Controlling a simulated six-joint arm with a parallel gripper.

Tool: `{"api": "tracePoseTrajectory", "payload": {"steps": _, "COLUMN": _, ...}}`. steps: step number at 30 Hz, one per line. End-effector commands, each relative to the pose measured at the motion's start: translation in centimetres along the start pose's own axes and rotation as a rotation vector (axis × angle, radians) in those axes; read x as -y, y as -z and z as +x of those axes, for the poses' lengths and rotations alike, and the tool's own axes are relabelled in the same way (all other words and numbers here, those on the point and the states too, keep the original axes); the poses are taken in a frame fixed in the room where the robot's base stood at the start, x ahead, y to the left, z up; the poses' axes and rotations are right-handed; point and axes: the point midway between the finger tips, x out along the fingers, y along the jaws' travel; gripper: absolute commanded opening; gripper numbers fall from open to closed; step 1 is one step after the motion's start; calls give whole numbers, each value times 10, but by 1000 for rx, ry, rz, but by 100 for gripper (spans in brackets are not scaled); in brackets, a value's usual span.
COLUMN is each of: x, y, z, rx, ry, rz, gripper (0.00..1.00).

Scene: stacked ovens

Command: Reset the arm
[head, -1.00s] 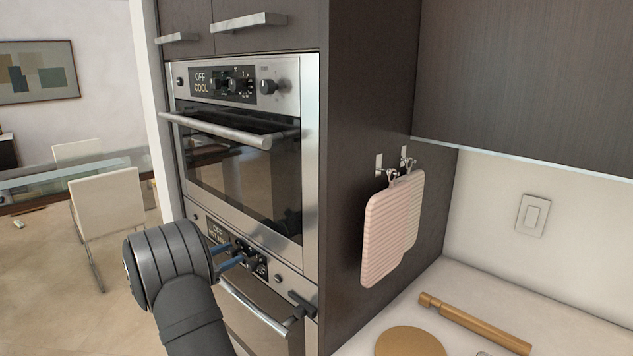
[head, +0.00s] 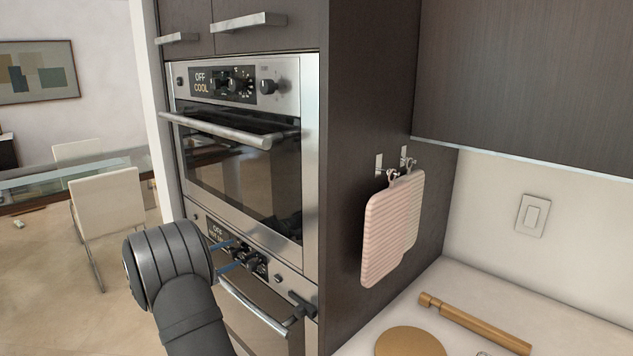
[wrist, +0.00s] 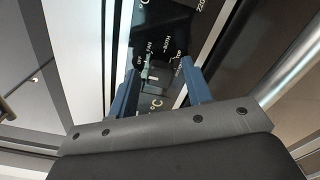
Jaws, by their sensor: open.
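My gripper (head: 237,254) is in front of the lower oven's control panel (head: 217,233), with two blue fingers pointing at it. The fingers are open. In the wrist view, a control knob (wrist: 151,76) shows between the spread fingers of my gripper (wrist: 158,74), with a gap on each side. I cannot tell how deep the fingers reach around it. My dark grey arm comes up from the bottom of the head view and hides part of the lower oven.
The upper oven (head: 235,168) is closed, with its handle (head: 215,130) jutting out above my gripper. The lower oven's handle (head: 255,308) lies below. Pink pot holders (head: 393,228) hang on the cabinet side. A rolling pin (head: 475,323) lies on the counter.

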Motion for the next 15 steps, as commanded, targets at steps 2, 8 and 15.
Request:
{"api": "tracePoseTrajectory", "payload": {"steps": 2, "x": 0, "y": 0, "z": 0, "rx": 0, "ry": 0, "rz": 61, "gripper": 45}}
{"api": "tracePoseTrajectory", "payload": {"steps": 8, "x": 0, "y": 0, "z": 0, "rx": 0, "ry": 0, "rz": 219, "gripper": 45}}
{"api": "tracePoseTrajectory", "payload": {"steps": 15, "x": 0, "y": 0, "z": 0, "rx": 0, "ry": 0, "rz": 358, "gripper": 45}}
